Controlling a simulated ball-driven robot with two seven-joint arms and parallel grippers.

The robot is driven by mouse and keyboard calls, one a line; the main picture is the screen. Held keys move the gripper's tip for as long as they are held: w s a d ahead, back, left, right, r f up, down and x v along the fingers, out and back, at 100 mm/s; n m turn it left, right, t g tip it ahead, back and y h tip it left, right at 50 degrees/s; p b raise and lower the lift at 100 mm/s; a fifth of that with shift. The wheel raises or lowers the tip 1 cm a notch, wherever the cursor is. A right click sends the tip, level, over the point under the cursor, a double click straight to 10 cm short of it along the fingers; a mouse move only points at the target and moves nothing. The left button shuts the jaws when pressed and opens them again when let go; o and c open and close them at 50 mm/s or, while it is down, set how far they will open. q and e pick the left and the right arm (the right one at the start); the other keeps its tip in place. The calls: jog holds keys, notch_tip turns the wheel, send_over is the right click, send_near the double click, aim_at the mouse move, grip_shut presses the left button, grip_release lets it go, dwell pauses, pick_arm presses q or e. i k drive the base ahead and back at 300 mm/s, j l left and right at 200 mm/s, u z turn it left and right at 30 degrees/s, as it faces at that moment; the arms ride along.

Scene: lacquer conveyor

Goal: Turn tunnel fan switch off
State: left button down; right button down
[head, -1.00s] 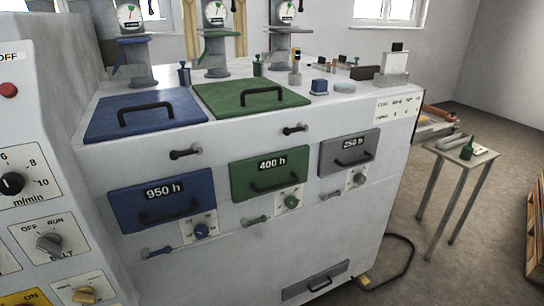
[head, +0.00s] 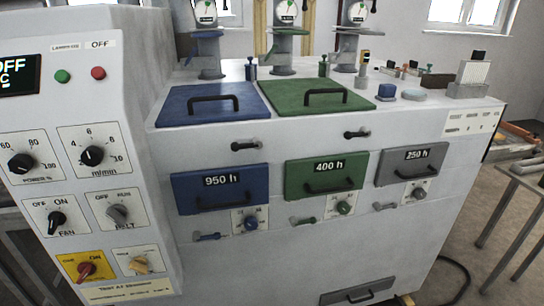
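The fan switch (head: 57,219) is a black rotary knob on a white plate marked OFF, ON and FAN. It sits on the white control panel at the left of the head view. No gripper shows in the head view, and nothing touches the switch.
Beside it is the grey belt switch (head: 117,214). Above are the power knob (head: 21,163) and the speed knob (head: 92,156). Below are a red main switch (head: 86,269) and a tan knob (head: 138,265). The cabinet's handled drawers (head: 221,180) protrude at right.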

aim_at(56, 219)
jog(key=u, duration=1.45)
